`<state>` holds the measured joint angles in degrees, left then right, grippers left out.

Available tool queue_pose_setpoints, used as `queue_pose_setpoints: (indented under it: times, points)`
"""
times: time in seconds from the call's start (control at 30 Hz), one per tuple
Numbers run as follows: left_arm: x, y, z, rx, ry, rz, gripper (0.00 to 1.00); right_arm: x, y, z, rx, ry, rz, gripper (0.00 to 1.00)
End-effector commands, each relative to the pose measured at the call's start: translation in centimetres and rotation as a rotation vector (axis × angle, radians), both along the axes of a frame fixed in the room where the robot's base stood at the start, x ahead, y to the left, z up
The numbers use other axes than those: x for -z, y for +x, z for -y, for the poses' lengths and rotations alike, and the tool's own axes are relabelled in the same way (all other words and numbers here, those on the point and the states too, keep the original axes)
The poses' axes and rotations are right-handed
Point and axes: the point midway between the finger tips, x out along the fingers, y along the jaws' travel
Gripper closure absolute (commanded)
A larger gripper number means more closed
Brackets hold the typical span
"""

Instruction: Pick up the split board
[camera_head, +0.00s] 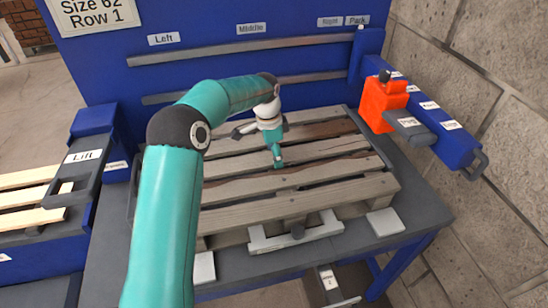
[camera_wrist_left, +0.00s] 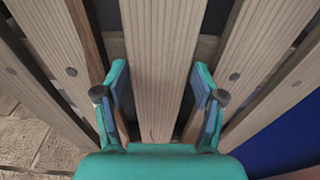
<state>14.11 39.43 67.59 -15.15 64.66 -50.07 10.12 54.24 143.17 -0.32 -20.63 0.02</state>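A wooden pallet (camera_head: 228,212) of several grey-brown boards lies on the dark bench. Some boards have dark, uneven edges; I cannot tell for sure from the head view which is split. My left gripper (camera_head: 278,162) points down over the middle of the pallet. In the left wrist view, a light board (camera_wrist_left: 160,35) runs lengthwise between the fingers of this gripper (camera_wrist_left: 161,85), with a small dark crack-like mark near its close end. The fingers are spread wide, one along each side of the board; contact is not clear. My right gripper is not in view.
An orange box with a lever (camera_head: 383,103) stands on the blue rail at the right. A light clamp bar (camera_head: 297,234) sits at the front. A lift (camera_head: 84,157) with pale boards stands at left.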

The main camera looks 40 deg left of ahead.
Motion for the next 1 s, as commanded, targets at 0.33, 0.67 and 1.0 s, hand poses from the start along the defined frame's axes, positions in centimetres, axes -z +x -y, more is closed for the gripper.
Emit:
queue_pose_setpoints:
  times: [0.33,0.67,1.0]
  points:
    - [-0.1,0.0,0.0,0.0,0.001,0.002,0.84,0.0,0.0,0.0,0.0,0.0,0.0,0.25]
    - [-0.6,0.0,0.0,0.0,0.0,0.003,0.84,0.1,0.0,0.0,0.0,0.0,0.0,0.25]
    - [-3.8,0.0,0.1,0.001,0.001,0.004,0.84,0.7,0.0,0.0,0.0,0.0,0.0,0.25]
